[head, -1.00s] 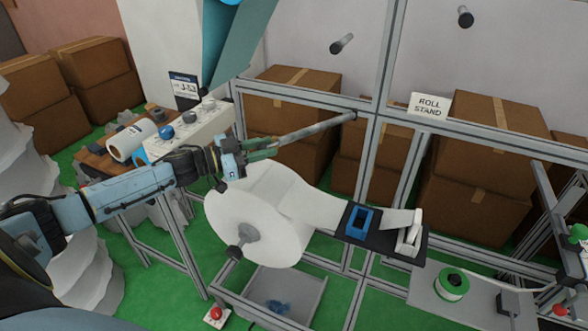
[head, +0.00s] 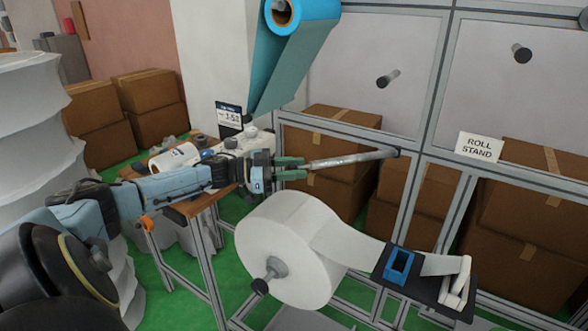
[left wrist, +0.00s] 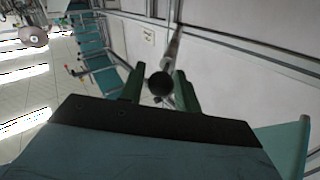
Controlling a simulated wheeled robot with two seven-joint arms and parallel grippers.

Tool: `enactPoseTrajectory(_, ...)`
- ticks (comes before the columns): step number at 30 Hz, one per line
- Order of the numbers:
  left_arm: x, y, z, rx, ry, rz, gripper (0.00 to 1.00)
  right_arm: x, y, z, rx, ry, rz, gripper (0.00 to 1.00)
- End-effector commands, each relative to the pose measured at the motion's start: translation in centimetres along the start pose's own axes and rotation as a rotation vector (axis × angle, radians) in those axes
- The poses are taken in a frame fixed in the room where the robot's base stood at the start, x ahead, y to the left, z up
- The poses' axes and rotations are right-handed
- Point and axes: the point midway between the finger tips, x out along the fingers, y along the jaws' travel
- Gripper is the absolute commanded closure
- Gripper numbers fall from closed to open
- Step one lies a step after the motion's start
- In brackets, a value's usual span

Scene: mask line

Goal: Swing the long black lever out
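A long grey rod with a dark end, the only long lever-like bar near my gripper (head: 350,160), runs out from the metal frame's post, almost level in the head view. My left gripper (head: 292,168) is at the rod's free end, its green fingers one on each side. In the left wrist view the rod's round black end (left wrist: 160,84) sits between the fingers of this gripper (left wrist: 160,72), with what looks like a narrow gap on each side. Contact cannot be made out. My right gripper is out of view.
Below the rod hangs a large white roll (head: 290,245), its strip leading to a dark plate (head: 425,283) with a blue frame. A teal roll (head: 290,60) hangs above. A table (head: 185,208) stands behind my left arm. Boxes (head: 345,125) stand behind the metal frame.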

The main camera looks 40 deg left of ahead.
Motion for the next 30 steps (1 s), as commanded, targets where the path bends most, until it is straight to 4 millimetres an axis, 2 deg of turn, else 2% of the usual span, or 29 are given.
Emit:
enactPoseTrajectory(1, 0.0, 0.0, 0.0, 0.0, 0.0, 0.0, 0.61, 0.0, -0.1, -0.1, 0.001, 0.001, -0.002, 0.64)
enactPoseTrajectory(3, 0.0, 0.0, 0.0, 0.0, 0.0, 0.0, 0.54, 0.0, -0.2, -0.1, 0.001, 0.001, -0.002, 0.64)
enactPoseTrajectory(14, -0.5, 0.0, 0.1, 0.0, -0.003, -0.001, 0.54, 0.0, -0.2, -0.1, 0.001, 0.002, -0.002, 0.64)
enactPoseTrajectory(20, -3.0, 0.0, 0.2, -0.001, -0.007, 0.0, 0.54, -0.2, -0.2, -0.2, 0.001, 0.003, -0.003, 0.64)
enactPoseTrajectory(30, -8.7, 0.0, 0.1, -0.003, -0.007, -0.001, 0.54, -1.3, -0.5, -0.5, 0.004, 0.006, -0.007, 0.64)
